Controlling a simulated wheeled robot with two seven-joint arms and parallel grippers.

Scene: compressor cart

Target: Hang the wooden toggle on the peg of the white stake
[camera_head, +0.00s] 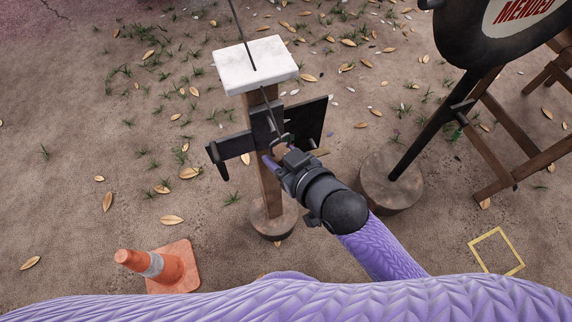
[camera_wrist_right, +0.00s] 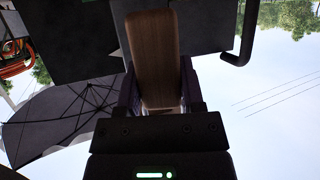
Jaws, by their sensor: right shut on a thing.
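The stake is a wooden post (camera_head: 268,187) with a white cap (camera_head: 250,69) on a round base, left of centre in the head view. Dark plates (camera_head: 307,120) cross it. A short dark peg-like part (camera_head: 222,170) sticks out at their left end, and a bent black rod (camera_wrist_right: 248,35) shows at upper right in the right wrist view. My right gripper (camera_head: 276,156) is close to the post, just below the plates. It is shut on the wooden toggle (camera_wrist_right: 155,52), a brown rounded bar in the wrist view. In the head view the toggle is hidden. My left gripper is not in view.
A thin dark line (camera_head: 240,33) runs from the top edge past the white cap towards my right gripper. A dark pole (camera_head: 430,128) on a round base and a wooden frame (camera_head: 512,130) stand at right.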

